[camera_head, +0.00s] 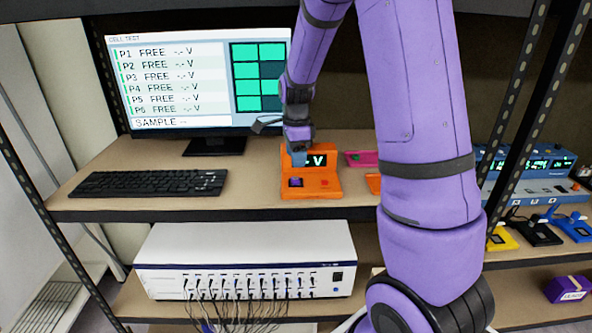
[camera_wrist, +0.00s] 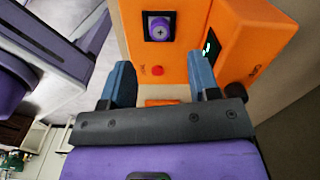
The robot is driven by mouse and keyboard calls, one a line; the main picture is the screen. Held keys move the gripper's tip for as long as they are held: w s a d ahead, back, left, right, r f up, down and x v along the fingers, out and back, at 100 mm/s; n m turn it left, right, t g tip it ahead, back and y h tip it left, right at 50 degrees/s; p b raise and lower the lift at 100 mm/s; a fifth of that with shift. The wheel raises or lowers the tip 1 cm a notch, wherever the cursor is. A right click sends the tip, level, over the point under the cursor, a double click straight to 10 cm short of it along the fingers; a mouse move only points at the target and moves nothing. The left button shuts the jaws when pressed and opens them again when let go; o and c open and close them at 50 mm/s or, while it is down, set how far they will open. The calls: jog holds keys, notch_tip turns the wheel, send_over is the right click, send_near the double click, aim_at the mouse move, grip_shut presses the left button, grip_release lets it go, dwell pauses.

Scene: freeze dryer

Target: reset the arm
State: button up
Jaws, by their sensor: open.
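My purple arm (camera_head: 420,100) reaches over the shelf from the right. My gripper (camera_head: 299,155) points down just at the orange tester (camera_head: 322,185) and partly hides its display. In the wrist view its two blue fingers are apart and nothing is between them; my gripper (camera_wrist: 161,76) is by the tester's orange face (camera_wrist: 185,65). A purple square piece (camera_wrist: 159,29) with a plus mark sits in a dark socket of the tester, beyond the fingertips. A red button (camera_wrist: 157,70) shows between the fingers. Whether a finger touches the tester I cannot tell.
A monitor (camera_head: 170,80) stands behind left, with a keyboard (camera_head: 150,183) in front. A pink device (camera_head: 361,159) is right of the tester, partly behind my arm. Blue instruments (camera_head: 530,165) stand far right. A white cabled box (camera_head: 245,245) is on the shelf below. Black posts frame the rack.

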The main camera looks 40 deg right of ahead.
jog(key=shift+w+r, duration=0.15)
jog(key=shift+r, duration=1.85)
jog(key=shift+r, duration=0.1)
jog(key=s+a+r+n+t, duration=0.3)
jog(key=s+a+r+n, duration=0.6)
jog(key=s+r+n, duration=0.35)
jog(key=s+a+r+n+t, duration=0.1)
jog(key=s+a+n, duration=0.1)
jog(key=s+n, duration=0.3)
jog(key=s+a+r+n+t, duration=0.1)
jog(key=s+a+n, duration=0.1)
jog(key=s+n, duration=0.3)
jog(key=s, duration=0.4)
jog(key=shift+s, duration=0.15)
jog(key=shift+a, duration=0.1)
